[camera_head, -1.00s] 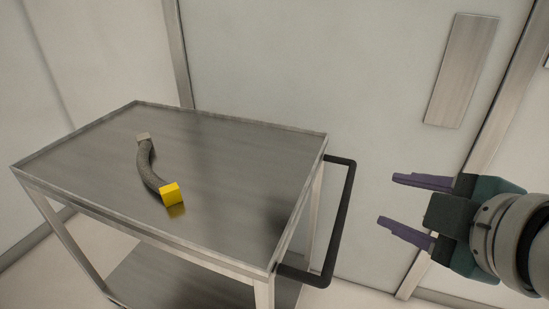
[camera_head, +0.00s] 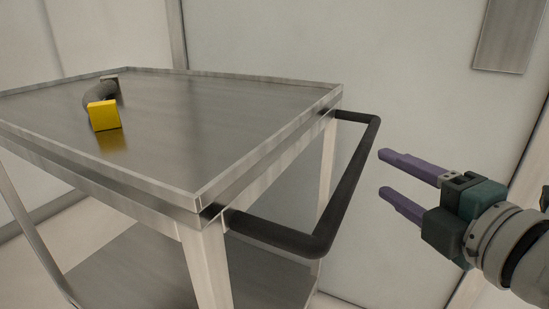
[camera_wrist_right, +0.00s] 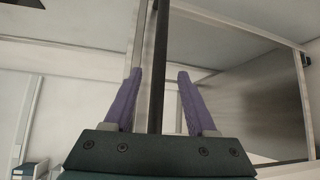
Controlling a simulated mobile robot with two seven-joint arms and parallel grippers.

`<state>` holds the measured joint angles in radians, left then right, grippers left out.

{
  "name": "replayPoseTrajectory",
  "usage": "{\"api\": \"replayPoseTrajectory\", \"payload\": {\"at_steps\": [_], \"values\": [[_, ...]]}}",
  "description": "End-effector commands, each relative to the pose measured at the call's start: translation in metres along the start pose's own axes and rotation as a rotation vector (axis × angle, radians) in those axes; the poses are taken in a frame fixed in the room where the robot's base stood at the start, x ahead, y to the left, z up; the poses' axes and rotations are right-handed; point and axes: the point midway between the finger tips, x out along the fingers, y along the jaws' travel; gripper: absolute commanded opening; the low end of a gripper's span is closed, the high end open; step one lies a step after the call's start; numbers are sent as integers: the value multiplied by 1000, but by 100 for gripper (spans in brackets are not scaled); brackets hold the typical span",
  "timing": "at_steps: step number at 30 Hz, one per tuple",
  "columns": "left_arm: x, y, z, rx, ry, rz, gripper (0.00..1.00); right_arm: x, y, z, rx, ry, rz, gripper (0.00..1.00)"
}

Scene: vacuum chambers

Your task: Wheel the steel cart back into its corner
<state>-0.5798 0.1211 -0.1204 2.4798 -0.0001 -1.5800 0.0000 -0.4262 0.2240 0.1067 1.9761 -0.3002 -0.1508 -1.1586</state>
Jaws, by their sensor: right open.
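The steel cart (camera_head: 190,195) stands at the left and centre of the head view, with a flat rimmed top and a lower shelf. Its black push handle (camera_head: 345,190) sticks out from its right end. My right gripper (camera_head: 382,173) is open and empty, just right of the handle and apart from it in the head view. In the right wrist view the handle bar (camera_wrist_right: 158,70) shows upright between the two purple fingers of my right gripper (camera_wrist_right: 158,80), which do not close on it. My left gripper is not in view.
A grey flexible hose with a yellow end block (camera_head: 104,115) lies on the cart top. Pale wall panels stand close behind the cart. A steel plate (camera_head: 503,38) is on the wall at the upper right. Pale floor shows around the cart legs.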

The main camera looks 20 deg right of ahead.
Motion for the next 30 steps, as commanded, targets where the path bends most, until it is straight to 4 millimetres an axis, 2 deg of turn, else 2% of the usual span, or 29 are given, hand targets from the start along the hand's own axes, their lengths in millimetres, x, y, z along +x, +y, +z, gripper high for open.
{"api": "replayPoseTrajectory", "payload": {"at_steps": [6,12,18,25,30], "values": [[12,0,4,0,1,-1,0,42,-1,0,0,-1,3,57],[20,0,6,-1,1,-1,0,70,-1,0,1,-1,1,57],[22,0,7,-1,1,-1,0,80,0,0,1,-1,-1,57],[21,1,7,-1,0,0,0,80,0,0,2,-1,-2,57],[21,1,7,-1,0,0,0,80,0,0,2,-1,-2,38]]}}
